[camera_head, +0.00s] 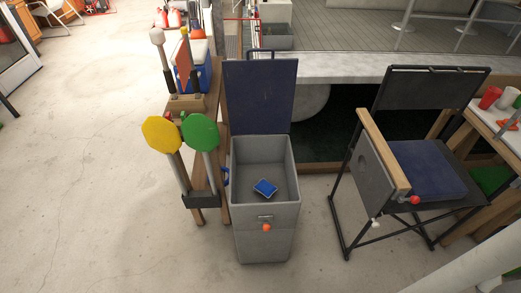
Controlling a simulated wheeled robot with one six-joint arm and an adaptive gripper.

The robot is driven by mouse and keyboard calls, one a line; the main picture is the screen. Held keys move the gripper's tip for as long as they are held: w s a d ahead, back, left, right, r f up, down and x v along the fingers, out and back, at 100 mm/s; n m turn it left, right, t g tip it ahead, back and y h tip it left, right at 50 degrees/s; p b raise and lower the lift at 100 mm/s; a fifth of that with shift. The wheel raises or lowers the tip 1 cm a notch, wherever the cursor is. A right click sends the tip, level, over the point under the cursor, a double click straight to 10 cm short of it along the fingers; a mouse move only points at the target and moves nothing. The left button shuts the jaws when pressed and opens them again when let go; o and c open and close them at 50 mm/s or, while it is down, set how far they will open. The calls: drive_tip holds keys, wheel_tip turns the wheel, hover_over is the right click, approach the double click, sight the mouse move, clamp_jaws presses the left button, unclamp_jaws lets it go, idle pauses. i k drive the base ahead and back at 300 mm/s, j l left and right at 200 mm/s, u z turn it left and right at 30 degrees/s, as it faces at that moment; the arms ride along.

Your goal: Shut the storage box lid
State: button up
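The storage box (250,237) is a tall grey bin standing on the floor in the middle of the view. Its dark blue lid (260,97) is open and stands about upright at the back edge, with a handle on its top edge. A small blue object (265,188) lies inside the box. A latch and an orange knob are on the box's front. My gripper is not in view.
A wooden stand with yellow and green paddles (200,132) stands close on the left. A folding chair (427,172) is at the right, with a gap between. A white ledge (335,68) runs behind the lid. Floor at left is clear.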

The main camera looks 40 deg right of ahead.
sight(259, 93)
drive_tip(key=l+z, duration=0.2)
drive_tip(key=z, duration=0.15)
drive_tip(key=i+l+z, duration=0.15)
drive_tip(key=z, duration=0.2)
drive_tip(key=i+l+z, duration=0.15)
drive_tip(key=z, duration=0.2)
drive_tip(key=l, duration=0.1)
